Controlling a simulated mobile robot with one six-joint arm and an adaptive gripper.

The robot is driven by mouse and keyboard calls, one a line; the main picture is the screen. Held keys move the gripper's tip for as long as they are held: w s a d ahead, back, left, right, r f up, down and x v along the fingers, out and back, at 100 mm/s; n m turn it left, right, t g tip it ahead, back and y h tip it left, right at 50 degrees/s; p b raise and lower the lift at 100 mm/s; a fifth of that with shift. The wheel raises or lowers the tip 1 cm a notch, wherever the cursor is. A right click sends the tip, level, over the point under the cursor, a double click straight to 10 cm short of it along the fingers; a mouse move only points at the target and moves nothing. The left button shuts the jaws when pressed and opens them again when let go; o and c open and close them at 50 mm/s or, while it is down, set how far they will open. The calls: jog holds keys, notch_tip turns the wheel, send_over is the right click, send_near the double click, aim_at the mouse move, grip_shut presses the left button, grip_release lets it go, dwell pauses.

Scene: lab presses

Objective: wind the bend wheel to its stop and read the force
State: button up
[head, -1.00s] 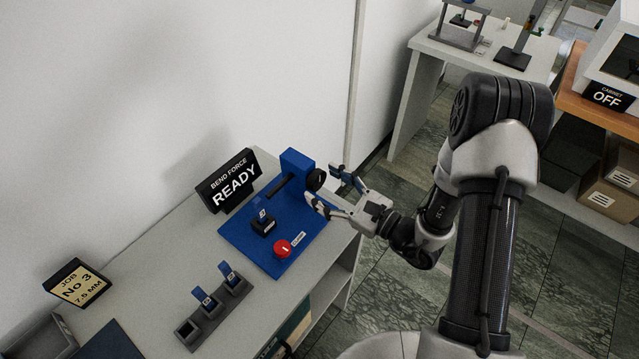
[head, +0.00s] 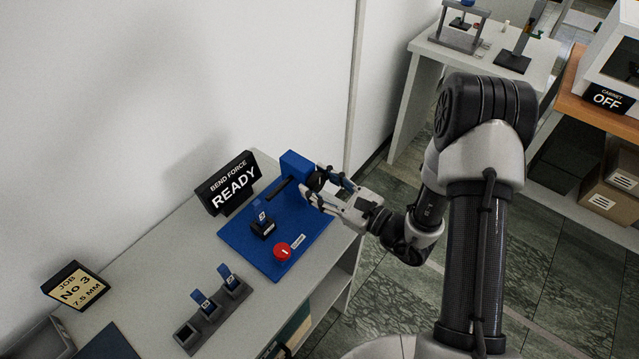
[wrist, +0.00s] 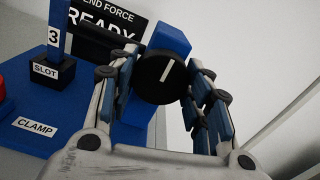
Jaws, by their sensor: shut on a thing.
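The bend wheel is a black round knob with a white line. In the wrist view the wheel (wrist: 160,76) sits between my two fingers in front of a blue block, its line tilted a little right of upright. In the head view my gripper (head: 318,188) is at the wheel and partly hides it. My gripper (wrist: 163,95) is shut on the wheel. The display (head: 229,184) reads BEND FORCE READY. A blue strip marked 3 (wrist: 55,32) stands upright in the black block labelled SLOT (wrist: 48,72). The red knob (head: 282,252) is by the CLAMP label.
A grey rack (head: 212,314) with two blue strips and one empty place lies on the bench. A sign (head: 76,286) reads JOB No 3, 7.5 MM. Another bench (head: 490,45) and a cabinet reading OFF (head: 606,97) stand at the right.

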jog(key=c, duration=0.3)
jog(key=shift+r+m+p, duration=0.1)
jog(key=shift+m+p, duration=0.45)
jog(key=shift+m, duration=0.05)
jog(key=shift+m+p, duration=0.4)
jog(key=shift+m, duration=0.6)
jog(key=o, duration=1.1)
jog(key=shift+c, duration=0.2)
jog(key=shift+d, duration=0.1)
jog(key=v, duration=1.2)
